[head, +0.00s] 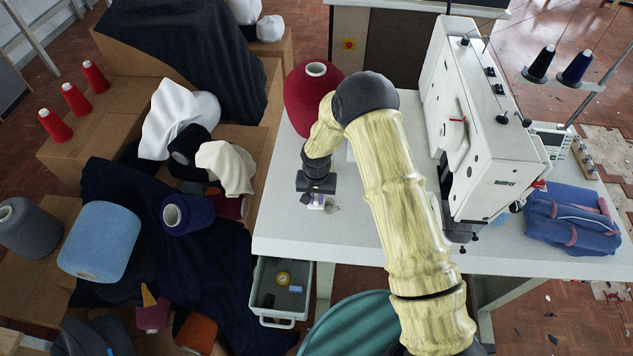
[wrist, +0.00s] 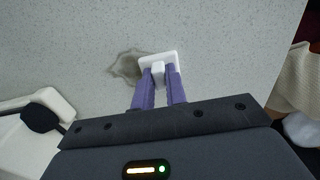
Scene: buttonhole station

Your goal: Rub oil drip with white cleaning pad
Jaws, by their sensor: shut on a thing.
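The white cleaning pad (wrist: 166,58) is a small flat block with a raised grip on top. My gripper (wrist: 158,76) has its purple fingers closed on that grip. The oil drip (wrist: 125,65) is a greyish irregular stain on the pale speckled tabletop. In the wrist view the pad lies just right of it and overlaps its right edge. In the head view my gripper (head: 318,200) points down at the table's left part, and the oil drip (head: 333,209) shows just right of it. I cannot tell whether the pad presses on the surface.
The white table (head: 300,238) is clear in front of my gripper. A dark red yarn cone (head: 305,98) stands behind it. A white sewing machine (head: 470,120) and folded blue garments (head: 570,218) are to the right. A grey drawer (head: 280,290) hangs open below the front edge.

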